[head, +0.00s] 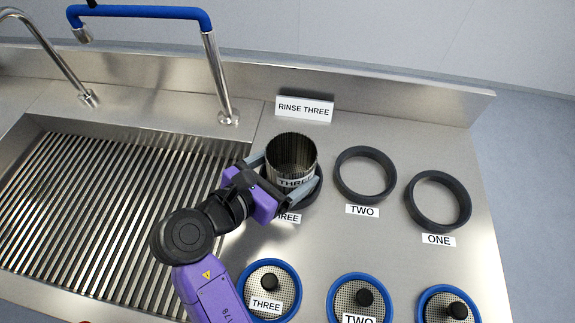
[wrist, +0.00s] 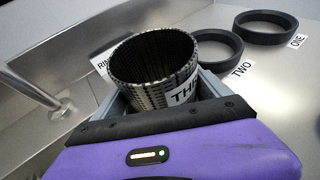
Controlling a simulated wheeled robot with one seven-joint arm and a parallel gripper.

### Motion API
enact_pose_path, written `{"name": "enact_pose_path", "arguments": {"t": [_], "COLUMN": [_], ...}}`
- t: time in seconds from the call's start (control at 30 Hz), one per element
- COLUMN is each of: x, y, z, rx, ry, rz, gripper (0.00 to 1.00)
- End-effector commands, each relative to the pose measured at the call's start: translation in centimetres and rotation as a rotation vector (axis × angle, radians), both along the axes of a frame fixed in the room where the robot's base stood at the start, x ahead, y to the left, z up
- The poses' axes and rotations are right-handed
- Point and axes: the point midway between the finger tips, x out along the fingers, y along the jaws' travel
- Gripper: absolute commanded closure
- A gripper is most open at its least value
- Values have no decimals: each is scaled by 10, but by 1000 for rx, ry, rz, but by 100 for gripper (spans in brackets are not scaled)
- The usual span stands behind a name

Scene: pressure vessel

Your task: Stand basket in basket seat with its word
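The basket (head: 291,168) is a perforated metal cylinder with an open top and a THREE label on its side. It stands upright at the dark ring seat (head: 319,188) marked THREE; the arm and basket hide much of that ring, and I cannot tell whether the basket's bottom rests fully in it. My gripper (head: 286,180) has its grey fingers on opposite sides of the basket, appearing closed against it. In the wrist view the basket (wrist: 155,70) sits between the fingers, its lower part hidden behind my gripper (wrist: 162,100).
Empty ring seats TWO (head: 365,196) and ONE (head: 438,224) lie to the right. Blue-rimmed mesh lids (head: 285,300) with black knobs line the front. A sign reading RINSE THREE (head: 304,108) stands behind. A ribbed sink (head: 110,210) and blue-topped faucet (head: 215,75) are left.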

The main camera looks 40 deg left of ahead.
Motion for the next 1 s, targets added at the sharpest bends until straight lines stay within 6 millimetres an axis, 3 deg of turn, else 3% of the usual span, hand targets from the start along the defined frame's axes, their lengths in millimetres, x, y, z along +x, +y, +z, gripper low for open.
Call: {"name": "enact_pose_path", "arguments": {"t": [0.07,0.47,1.0], "x": [0,-8,-98], "y": [0,0,1], "z": [0,6,44], "rx": [0,1,1], "ry": [0,0,0], "rz": [-1,2,3], "gripper": [0,0,0]}}
